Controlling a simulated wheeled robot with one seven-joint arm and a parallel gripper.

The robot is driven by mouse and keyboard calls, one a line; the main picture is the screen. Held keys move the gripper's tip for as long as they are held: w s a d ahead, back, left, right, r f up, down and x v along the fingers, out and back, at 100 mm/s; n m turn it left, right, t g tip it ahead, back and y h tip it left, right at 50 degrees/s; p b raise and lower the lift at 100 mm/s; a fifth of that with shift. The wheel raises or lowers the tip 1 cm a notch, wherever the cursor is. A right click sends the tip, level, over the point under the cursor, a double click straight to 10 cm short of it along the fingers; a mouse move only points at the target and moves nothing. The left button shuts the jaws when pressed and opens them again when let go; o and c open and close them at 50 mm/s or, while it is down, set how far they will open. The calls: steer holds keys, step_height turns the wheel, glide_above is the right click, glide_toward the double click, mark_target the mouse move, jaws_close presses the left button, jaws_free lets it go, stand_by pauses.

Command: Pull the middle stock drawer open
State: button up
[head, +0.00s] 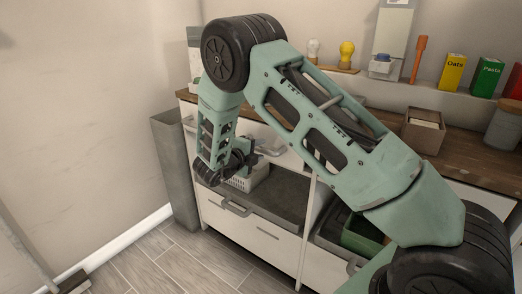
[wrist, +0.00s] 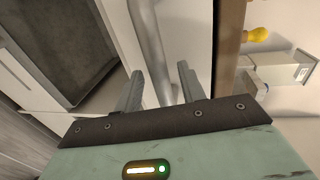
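The white cabinet's drawers stand below the wooden counter. A drawer with a dark grey interior (head: 285,195) appears pulled out, its white front and bar handle (head: 237,209) facing me; its interior also shows in the wrist view (wrist: 70,40). Above it is a white front with a metal bar handle (wrist: 150,35). My gripper (wrist: 160,72) is open, one finger on each side of this upper bar, with visible gaps. In the head view my gripper (head: 256,146) is small and partly hidden by my arm. A lower drawer handle (head: 267,233) shows below.
A tall grey bin (head: 173,165) stands left of the cabinet. A green box (head: 362,236) is in the compartment to the right. Floor in front is clear.

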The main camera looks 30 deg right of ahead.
steer(key=shift+x, duration=0.85)
steer(key=shift+c, duration=0.3)
jaws_close()
steer(key=f+b+v, duration=0.1)
steer(key=f+v, duration=0.1)
steer(key=v, duration=0.9)
steer(key=a+f+v, duration=0.1)
steer(key=f+v, duration=0.2)
steer(key=v, duration=0.9)
steer(key=shift+s+a+b, duration=0.2)
steer(key=shift+a+b, duration=0.1)
steer(key=shift+b, duration=0.05)
steer(key=shift+r, duration=0.1)
steer(key=shift+o, duration=0.3)
jaws_free()
